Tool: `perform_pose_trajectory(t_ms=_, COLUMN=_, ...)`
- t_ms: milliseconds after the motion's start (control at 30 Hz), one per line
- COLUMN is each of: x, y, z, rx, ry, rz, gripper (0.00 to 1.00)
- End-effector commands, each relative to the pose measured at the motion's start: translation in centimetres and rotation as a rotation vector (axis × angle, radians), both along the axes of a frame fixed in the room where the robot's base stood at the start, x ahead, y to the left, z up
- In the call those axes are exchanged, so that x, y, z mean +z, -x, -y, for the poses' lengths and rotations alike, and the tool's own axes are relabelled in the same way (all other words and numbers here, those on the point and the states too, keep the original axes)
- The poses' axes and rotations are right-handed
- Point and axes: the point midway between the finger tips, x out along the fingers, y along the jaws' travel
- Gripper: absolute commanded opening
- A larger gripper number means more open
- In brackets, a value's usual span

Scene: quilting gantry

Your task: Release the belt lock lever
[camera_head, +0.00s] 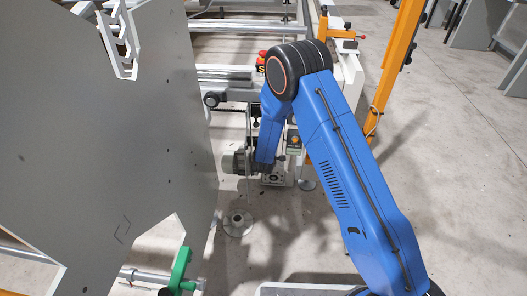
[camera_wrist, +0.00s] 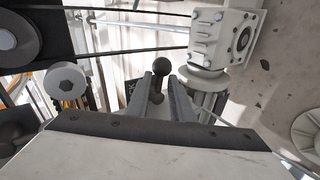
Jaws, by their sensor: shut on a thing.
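In the wrist view, the belt lock lever (camera_wrist: 161,69) shows as a black ball knob on a short dark stem. My gripper (camera_wrist: 161,88) has its two grey fingers on either side of the stem, just below the knob. The jaws are shut on the lever. The lever's lower end and pivot are hidden behind the fingers and the gripper body. In the head view, my blue arm reaches down at the machine, and I cannot make out the lever or the fingertips there.
A grey gearbox (camera_wrist: 226,36) stands right of the fingers, close by. A pale round knob (camera_wrist: 66,82) is at left. Dark rods or belts cross behind. A large grey panel (camera_head: 100,140) fills the head view's left.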

Motion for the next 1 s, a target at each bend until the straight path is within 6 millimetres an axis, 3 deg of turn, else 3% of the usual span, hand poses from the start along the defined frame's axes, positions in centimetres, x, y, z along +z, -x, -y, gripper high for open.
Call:
perform_pose_trajectory(t_ms=300, x=-0.3, y=0.1, z=0.6, rx=-0.010, ry=0.002, rz=-0.005, gripper=0.00)
perform_pose_trajectory(t_ms=333, x=-0.3, y=0.1, z=0.6, rx=-0.011, ry=0.003, rz=-0.005, gripper=0.28)
perform_pose_trajectory(t_ms=733, x=0.2, y=0.4, z=0.2, rx=-0.004, ry=0.001, rz=-0.001, gripper=0.28)
perform_pose_trajectory(t_ms=1000, x=2.6, y=3.9, z=0.3, rx=-0.002, ry=0.000, rz=0.000, gripper=0.28)
